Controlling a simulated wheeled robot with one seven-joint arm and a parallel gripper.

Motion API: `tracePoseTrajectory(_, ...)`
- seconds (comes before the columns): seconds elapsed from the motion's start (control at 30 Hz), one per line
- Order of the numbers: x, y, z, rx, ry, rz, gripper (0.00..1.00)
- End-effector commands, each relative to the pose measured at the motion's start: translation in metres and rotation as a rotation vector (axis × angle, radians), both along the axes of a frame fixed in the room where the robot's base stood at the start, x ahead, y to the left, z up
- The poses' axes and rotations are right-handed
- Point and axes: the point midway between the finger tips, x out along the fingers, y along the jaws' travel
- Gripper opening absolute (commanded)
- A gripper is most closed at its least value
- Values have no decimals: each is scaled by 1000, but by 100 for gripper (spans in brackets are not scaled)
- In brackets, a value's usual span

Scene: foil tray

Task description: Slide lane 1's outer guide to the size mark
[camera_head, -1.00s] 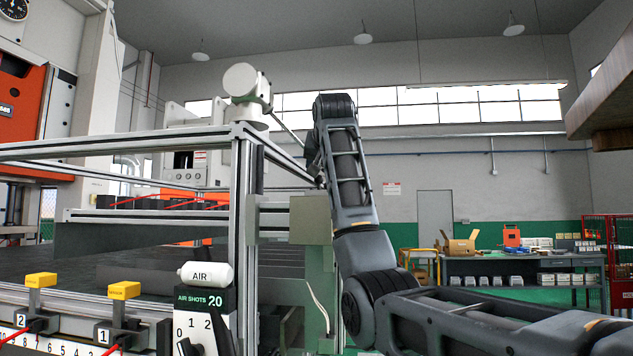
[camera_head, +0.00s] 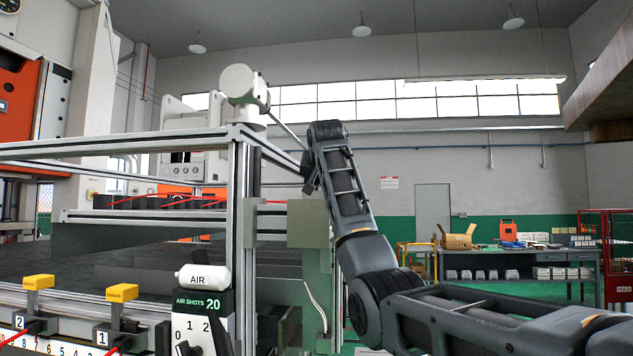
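Lane 1's guide clamp is at the lower left, a yellow-topped handle (camera_head: 122,293) on a metal post above a block labelled "1" (camera_head: 102,338). A similar yellow handle (camera_head: 39,282) stands over the block labelled "2". A white number scale (camera_head: 62,349) runs below them at the bottom edge, partly cut off. I cannot tell which mark is the size mark. My arm rises at the right of the machine frame and bends toward its upper corner.
An aluminium frame (camera_head: 236,200) with horizontal rails stands between my arm and the lanes. A workbench (camera_head: 515,262) stands far back right.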

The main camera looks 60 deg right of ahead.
Motion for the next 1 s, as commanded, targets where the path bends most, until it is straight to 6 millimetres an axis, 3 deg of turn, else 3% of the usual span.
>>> tracePoseTrajectory(0.4,0,0,0,0,0,0,0)
tracePoseTrajectory(1.0,3,-8,0,1,0,-1,0)
